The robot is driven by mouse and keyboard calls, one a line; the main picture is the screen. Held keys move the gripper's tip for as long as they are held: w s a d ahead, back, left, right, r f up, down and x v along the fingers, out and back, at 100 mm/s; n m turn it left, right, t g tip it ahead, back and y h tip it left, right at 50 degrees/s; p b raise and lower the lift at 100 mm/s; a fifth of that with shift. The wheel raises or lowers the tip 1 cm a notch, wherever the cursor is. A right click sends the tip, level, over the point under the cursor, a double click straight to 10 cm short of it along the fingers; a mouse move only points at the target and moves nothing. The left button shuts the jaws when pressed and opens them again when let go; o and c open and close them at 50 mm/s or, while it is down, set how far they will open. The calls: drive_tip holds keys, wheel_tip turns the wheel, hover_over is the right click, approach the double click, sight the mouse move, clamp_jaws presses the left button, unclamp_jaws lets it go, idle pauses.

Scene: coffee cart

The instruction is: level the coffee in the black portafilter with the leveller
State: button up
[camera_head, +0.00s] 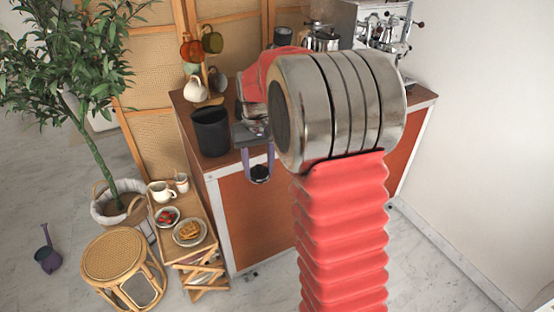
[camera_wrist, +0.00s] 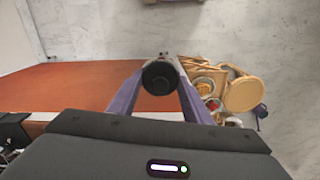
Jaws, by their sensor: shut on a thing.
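My gripper (camera_head: 259,178) hangs in front of the cart's near edge, its purple fingers pointing down. In the wrist view, the gripper (camera_wrist: 160,80) is shut on a round black thing that looks like the leveller (camera_wrist: 158,76); the leveller also shows small and dark at the fingertips in the head view (camera_head: 260,172). It is held clear of the cart top. I cannot make out the black portafilter in either view; my arm covers much of the cart top.
A black bin (camera_head: 211,132) stands on the cart (camera_head: 225,170) left of my gripper. A mug tree (camera_head: 205,75) and espresso machine (camera_head: 385,28) stand farther back. A small wooden stand (camera_head: 200,250) with food and a rattan stool (camera_head: 113,255) are on the floor to the left.

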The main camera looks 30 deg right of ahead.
drive_tip(key=w+a+f+n, duration=0.1)
drive_tip(key=a+f, duration=0.2)
drive_tip(key=a, duration=0.4)
drive_tip(key=w+a+f+n, duration=0.1)
drive_tip(key=a+f, duration=0.2)
drive_tip(key=a, duration=0.4)
drive_tip(key=shift+w+a+f+n, duration=0.15)
drive_tip(key=shift+w+f+n, duration=0.1)
drive_tip(key=shift+f+n, duration=0.1)
drive_tip(key=shift+a, duration=0.15)
